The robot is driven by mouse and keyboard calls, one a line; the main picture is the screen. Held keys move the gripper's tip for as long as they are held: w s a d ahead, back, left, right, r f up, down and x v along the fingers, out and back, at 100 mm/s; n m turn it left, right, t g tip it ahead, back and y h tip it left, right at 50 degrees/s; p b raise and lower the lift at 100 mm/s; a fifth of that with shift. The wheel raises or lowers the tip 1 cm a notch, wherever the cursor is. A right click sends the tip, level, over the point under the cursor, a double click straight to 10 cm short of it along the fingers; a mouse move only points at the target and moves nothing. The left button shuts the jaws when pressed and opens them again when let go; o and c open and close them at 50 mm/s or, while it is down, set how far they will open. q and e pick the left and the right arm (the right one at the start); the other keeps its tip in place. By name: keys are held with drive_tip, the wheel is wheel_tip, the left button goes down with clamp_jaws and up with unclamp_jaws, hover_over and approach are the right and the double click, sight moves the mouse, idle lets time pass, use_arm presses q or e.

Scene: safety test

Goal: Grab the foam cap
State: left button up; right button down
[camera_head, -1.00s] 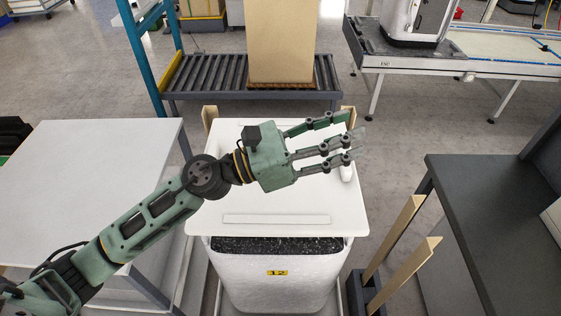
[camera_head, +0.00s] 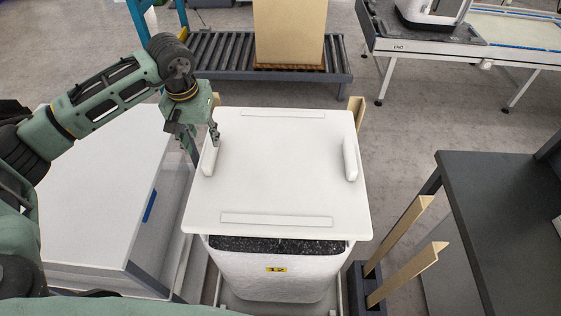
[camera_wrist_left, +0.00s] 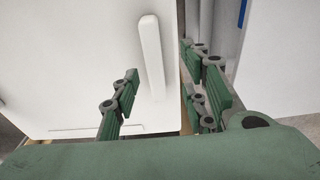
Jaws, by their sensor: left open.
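The foam cap (camera_head: 275,170) is a flat white lid with raised white handles on its left and right sides. It lies on top of a white bin (camera_head: 275,275) with dark speckled contents and a yellow "12" label. My left gripper (camera_head: 202,143) points down at the cap's left handle (camera_head: 210,158). In the left wrist view, the left gripper (camera_wrist_left: 158,105) is open, with the handle (camera_wrist_left: 151,60) showing between its fingers. Whether the fingers touch the handle, I cannot tell. My right gripper is not in view.
A white table (camera_head: 90,210) stands left of the bin. A dark table (camera_head: 500,200) and pale upright posts (camera_head: 408,275) stand on the right. A roller conveyor (camera_head: 220,67) with a tall cardboard box (camera_head: 290,30) is behind. Grey floor is free between them.

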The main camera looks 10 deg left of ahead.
sight(210, 147)
use_arm(q)
drive_tip(key=f+p, duration=0.1)
drive_tip(key=w+f+p, duration=0.1)
drive_tip(key=f, duration=0.1)
drive_tip(key=f+p, duration=0.1)
drive_tip(key=f, duration=0.1)
drive_tip(key=shift+w+d, duration=0.15)
drive_tip(key=shift+d, duration=0.15)
drive_tip(key=shift+f, duration=0.35)
drive_tip(key=shift+c, duration=0.5)
clamp_jaws()
